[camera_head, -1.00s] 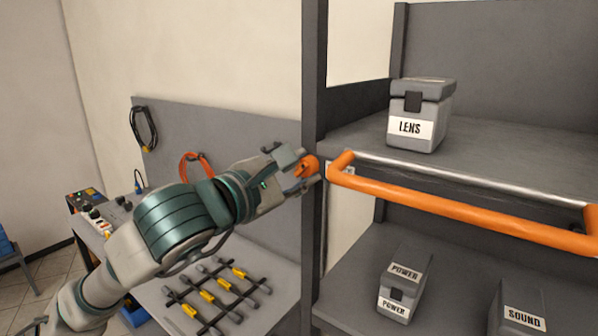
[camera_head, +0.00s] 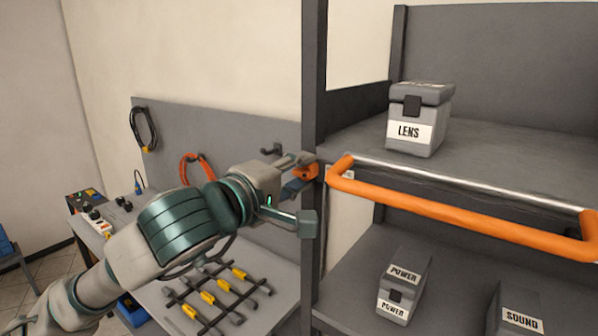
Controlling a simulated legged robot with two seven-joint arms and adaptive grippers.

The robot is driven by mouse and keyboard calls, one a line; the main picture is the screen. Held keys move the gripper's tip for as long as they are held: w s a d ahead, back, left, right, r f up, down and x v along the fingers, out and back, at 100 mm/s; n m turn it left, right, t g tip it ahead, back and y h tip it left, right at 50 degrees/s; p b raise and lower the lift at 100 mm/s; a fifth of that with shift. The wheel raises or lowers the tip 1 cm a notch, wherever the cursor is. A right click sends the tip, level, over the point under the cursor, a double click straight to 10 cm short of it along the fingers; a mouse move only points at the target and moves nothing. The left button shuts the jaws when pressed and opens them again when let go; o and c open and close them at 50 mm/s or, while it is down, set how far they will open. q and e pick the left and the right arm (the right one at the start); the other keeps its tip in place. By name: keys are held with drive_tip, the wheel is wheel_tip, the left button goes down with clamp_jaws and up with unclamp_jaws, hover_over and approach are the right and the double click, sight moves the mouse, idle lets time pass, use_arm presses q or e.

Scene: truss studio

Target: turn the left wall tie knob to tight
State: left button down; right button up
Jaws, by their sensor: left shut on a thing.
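The left wall tie knob (camera_head: 306,172) is a small orange knob on the dark upright post, at the left end of the shelf rack. My left gripper (camera_head: 300,176) reaches it from the left and is shut on it. Its fingers cover part of the knob, so the knob's exact angle and any tight mark are hidden. My right gripper is out of view.
An orange guard bar (camera_head: 460,212) runs along the shelf front, close right of the knob. A grey LENS case (camera_head: 418,116) sits on the upper shelf; POWER (camera_head: 404,284) and SOUND (camera_head: 518,308) cases sit below. A workbench (camera_head: 262,312) with tools is at left.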

use_arm(q)
drive_tip(key=shift+d+f+m, duration=0.2)
drive_tip(key=shift+f+m, duration=0.2)
drive_tip(key=shift+m, duration=0.1)
drive_tip(key=c, duration=1.2)
unclamp_jaws()
drive_tip(key=o, duration=0.4)
drive_tip(key=shift+a+r, duration=0.1)
drive_tip(key=shift+r, duration=0.1)
drive_tip(key=shift+s+a, duration=0.1)
drive_tip(key=shift+s+a+r, duration=0.1)
drive_tip(key=shift+s+a, duration=0.1)
drive_tip(key=shift+s, duration=0.05)
drive_tip(key=v, duration=1.1)
drive_tip(key=shift+a, duration=0.15)
